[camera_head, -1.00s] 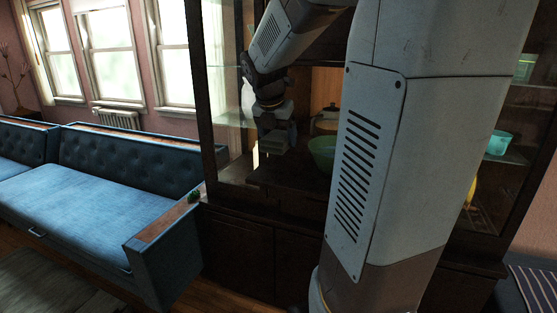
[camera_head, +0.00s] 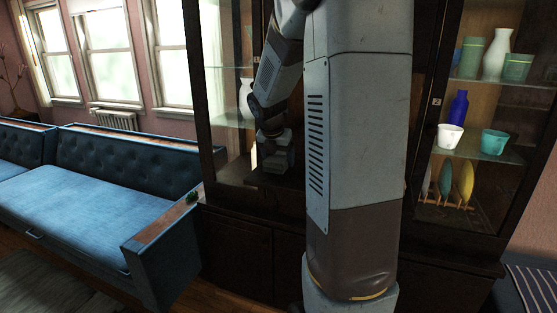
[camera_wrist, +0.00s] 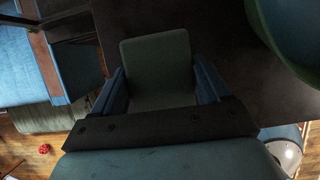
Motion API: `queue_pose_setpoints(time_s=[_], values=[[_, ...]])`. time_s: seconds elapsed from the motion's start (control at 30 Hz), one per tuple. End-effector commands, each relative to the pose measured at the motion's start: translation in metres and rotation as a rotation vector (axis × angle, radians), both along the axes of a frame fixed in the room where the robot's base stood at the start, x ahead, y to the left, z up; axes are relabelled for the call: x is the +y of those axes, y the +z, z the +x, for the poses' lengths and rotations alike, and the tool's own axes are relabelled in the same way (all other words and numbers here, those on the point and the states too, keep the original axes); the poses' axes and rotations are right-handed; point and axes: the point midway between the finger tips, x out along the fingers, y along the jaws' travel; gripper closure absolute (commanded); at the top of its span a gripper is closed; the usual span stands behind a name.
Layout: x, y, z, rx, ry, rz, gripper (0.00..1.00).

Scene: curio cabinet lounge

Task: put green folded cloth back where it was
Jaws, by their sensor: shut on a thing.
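The green folded cloth (camera_wrist: 158,58) is a flat, dark green rectangle in the wrist view. My gripper (camera_wrist: 158,84) is shut on it, with one blue finger along each side. In the head view my gripper (camera_head: 276,156) is inside the dark cabinet's middle bay, low over the cabinet's bottom board (camera_wrist: 215,35). The cloth is in shadow at the fingers there and hard to make out. I cannot tell whether the cloth touches the board.
A green bowl (camera_wrist: 292,35) stands close on the right in the wrist view; my arm hides it in the head view. The cabinet's right shelves hold a white cup (camera_head: 450,136), a teal cup (camera_head: 494,142) and a blue bottle (camera_head: 458,106). A blue sofa (camera_head: 100,215) stands left.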

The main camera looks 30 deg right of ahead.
Motion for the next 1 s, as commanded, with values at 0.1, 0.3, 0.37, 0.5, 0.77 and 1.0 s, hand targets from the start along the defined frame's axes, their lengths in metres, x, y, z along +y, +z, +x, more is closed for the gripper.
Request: queue_pose_setpoints(time_s=[0.1,0.3,0.37,0.5,0.77,1.0], values=[[0.0004,-0.0066,-0.0002,-0.001,-0.001,0.001,0.73],[0.0003,-0.0064,-0.0003,-0.001,-0.001,0.001,0.73],[0.0003,-0.0076,-0.0003,-0.001,-0.001,0.001,0.73],[0.0003,-0.0076,-0.0004,-0.001,-0.001,0.001,0.13],[0.0001,-0.0075,-0.0003,-0.001,-0.001,0.001,0.0],[0.0016,0.0,-0.0016,-0.002,-0.001,0.0,0.0]])
